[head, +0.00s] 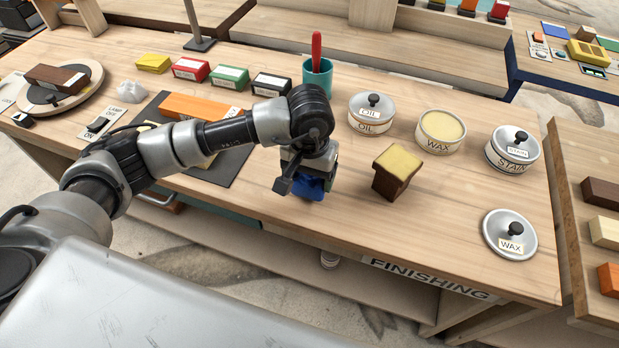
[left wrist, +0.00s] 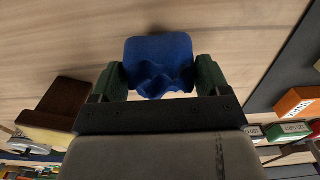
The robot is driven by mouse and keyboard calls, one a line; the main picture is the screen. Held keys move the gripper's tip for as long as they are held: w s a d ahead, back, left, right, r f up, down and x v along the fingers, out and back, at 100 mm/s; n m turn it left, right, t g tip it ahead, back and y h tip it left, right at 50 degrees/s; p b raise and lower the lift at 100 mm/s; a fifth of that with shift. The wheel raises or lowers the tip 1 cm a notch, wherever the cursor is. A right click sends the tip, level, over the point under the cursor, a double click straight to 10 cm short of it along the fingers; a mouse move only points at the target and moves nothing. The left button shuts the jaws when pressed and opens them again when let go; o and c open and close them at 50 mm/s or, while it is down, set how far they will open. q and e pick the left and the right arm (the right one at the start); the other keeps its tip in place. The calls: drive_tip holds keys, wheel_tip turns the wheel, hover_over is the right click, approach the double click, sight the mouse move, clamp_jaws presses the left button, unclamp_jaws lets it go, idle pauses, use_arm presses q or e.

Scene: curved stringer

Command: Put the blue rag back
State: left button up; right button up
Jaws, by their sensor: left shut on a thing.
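My left gripper (head: 308,182) is shut on the blue rag (head: 309,189) over the wooden bench top (head: 400,230), near its front edge. In the left wrist view the rag (left wrist: 160,62) is bunched between the two green fingers of the gripper (left wrist: 162,80). I cannot tell whether the rag touches the bench. My right gripper is not in view.
A brown block with a yellow top (head: 394,173) stands just right of the gripper. The oil tin (head: 371,113), open wax tin (head: 440,131), stain tin (head: 511,150) and wax lid (head: 509,234) lie further right. A teal cup (head: 318,78) stands behind. An orange block (head: 200,107) lies on a dark mat (head: 225,165).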

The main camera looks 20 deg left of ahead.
use_arm(q)
wheel_tip(320, 180, down, 2)
drive_tip(key=shift+f, duration=0.1)
drive_tip(key=shift+f, duration=0.15)
drive_tip(key=o, duration=0.8)
drive_tip(key=shift+r, duration=0.35)
wheel_tip(320, 180, up, 12)
drive_tip(key=shift+f+b, duration=0.2)
drive_tip(key=shift+b, duration=0.45)
drive_tip(key=shift+s, duration=0.1)
